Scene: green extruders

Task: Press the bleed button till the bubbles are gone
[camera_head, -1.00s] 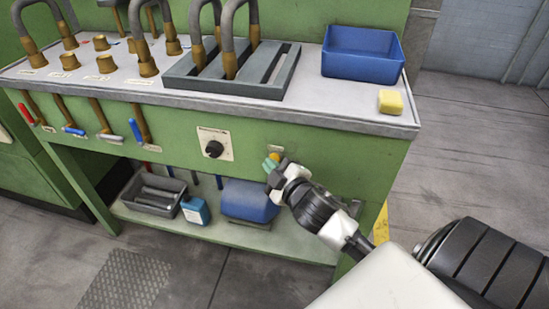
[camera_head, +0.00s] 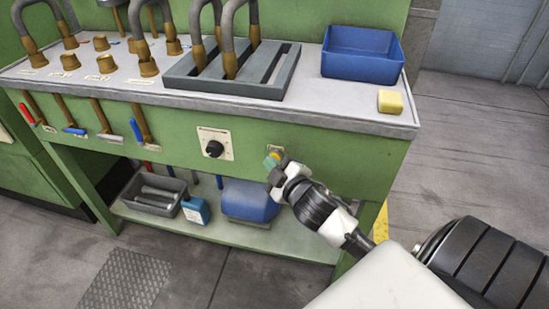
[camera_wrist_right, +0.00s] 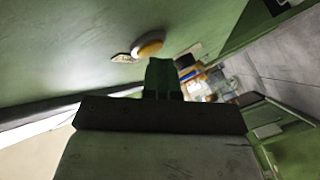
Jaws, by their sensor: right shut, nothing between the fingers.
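The bleed button is a round yellow button (camera_wrist_right: 148,45) with a pale rim on the green front panel, clear in the right wrist view. In the head view, the yellow button (camera_head: 278,156) shows just beyond my gripper's tips, partly hidden. My right gripper (camera_head: 271,162) is shut and empty, its fingertips close in front of the button. In the right wrist view its green fingertips (camera_wrist_right: 161,75) are together just below the button; I cannot tell whether they touch it. No bubbles are visible. My left gripper is not in view.
A black knob (camera_head: 214,149) sits on the panel left of the button. Above are a blue bin (camera_head: 362,66), a yellow sponge-like block (camera_head: 390,102) and a grey slotted tray (camera_head: 190,82). A shelf below holds a blue container (camera_head: 250,200).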

